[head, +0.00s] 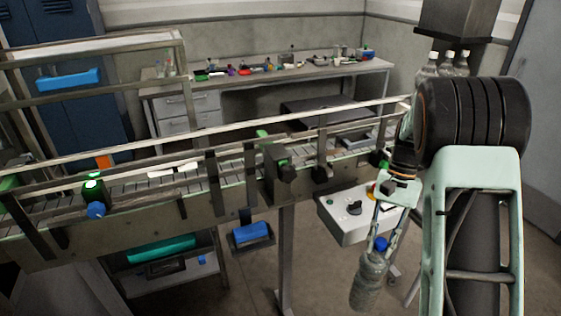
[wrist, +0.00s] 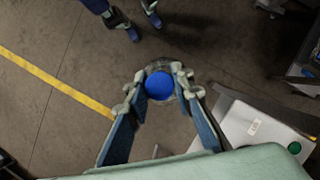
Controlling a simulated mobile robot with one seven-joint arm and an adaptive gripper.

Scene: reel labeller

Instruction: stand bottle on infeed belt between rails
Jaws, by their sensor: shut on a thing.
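My gripper (head: 385,230) is shut on a clear plastic bottle (head: 368,278) with a blue cap (head: 380,243). The bottle hangs below the fingers, tilted slightly, in front of and below the belt. In the wrist view the blue cap (wrist: 159,86) sits between the two fingers, with the bottle body mostly hidden under it. The infeed belt (head: 150,187) runs across the head view from the left to behind my arm. Its rails (head: 230,128) run along both sides. My arm hides the belt's right end.
A control box (head: 345,222) with a dial stands close behind the bottle, and also shows in the wrist view (wrist: 255,130). Several clear bottles (head: 447,64) stand at the upper right. A cluttered workbench (head: 290,72) is at the back. Open floor lies below the bottle.

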